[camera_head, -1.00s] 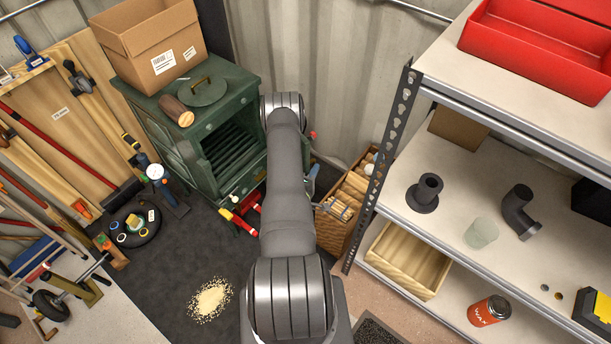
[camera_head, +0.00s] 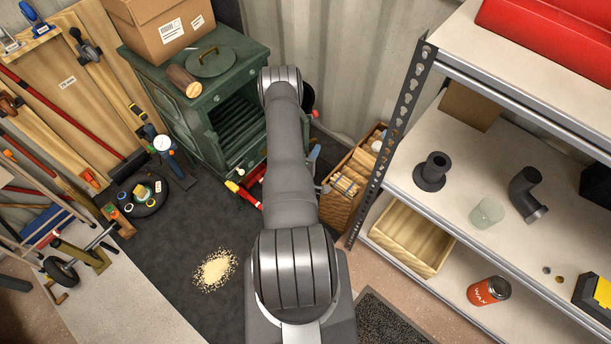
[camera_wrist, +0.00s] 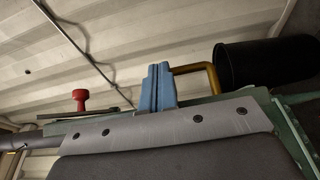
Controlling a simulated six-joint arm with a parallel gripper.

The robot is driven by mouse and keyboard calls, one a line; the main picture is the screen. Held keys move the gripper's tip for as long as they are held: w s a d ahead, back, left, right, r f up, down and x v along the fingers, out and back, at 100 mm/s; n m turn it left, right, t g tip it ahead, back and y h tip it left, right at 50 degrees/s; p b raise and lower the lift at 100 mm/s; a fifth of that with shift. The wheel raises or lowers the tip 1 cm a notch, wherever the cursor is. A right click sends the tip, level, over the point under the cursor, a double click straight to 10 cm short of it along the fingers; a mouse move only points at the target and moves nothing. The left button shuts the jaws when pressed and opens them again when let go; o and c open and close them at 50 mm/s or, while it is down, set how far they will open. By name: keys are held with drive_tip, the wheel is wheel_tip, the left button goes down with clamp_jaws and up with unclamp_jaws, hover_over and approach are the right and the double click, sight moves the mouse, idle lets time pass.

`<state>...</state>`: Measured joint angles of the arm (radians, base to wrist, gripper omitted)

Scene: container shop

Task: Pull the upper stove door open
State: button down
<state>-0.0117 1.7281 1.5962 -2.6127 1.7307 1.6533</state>
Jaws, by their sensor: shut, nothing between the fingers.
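The green stove (camera_head: 190,110) stands at the back, left of my arm, with a round lid (camera_head: 211,63) on top. Its front shows a dark slatted recess (camera_head: 238,122); my arm covers the right part. I cannot make out the upper door's edge or how far open it is. In the wrist view, the blue fingers of my gripper (camera_wrist: 158,86) are shut together and empty. A bent brass handle (camera_wrist: 210,73) shows just right of them; contact is unclear. Green edges (camera_wrist: 292,126) show behind and right of the grey plate.
A cardboard box (camera_head: 165,30) and a log (camera_head: 184,82) sit on the stove. A black cylinder (camera_wrist: 265,65) is near my gripper. Spilled grains (camera_head: 215,270) lie on the dark mat.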

drive_tip(key=d+v, duration=0.1)
drive_tip(key=v, duration=1.2)
drive_tip(key=w+a+r+n+g+h, duration=0.3)
drive_tip(key=w+a+r+n+h, duration=0.1)
drive_tip(key=w+a+r+h, duration=0.3)
drive_tip(key=s+a+r+n+g+h, duration=0.1)
drive_tip(key=a+r+n+g, duration=0.1)
drive_tip(key=a+r+g, duration=0.3)
drive_tip(key=a+r+n+g+h, duration=0.1)
drive_tip(key=a+r+n+g, duration=0.15)
drive_tip(key=a, duration=0.45)
drive_tip(key=x, duration=1.4)
drive_tip(key=shift+s+d+f, duration=0.2)
drive_tip(key=shift+s+f, duration=0.15)
drive_tip(key=shift+f, duration=0.4)
drive_tip(key=shift+d+n, duration=0.1)
drive_tip(key=shift+n, duration=0.15)
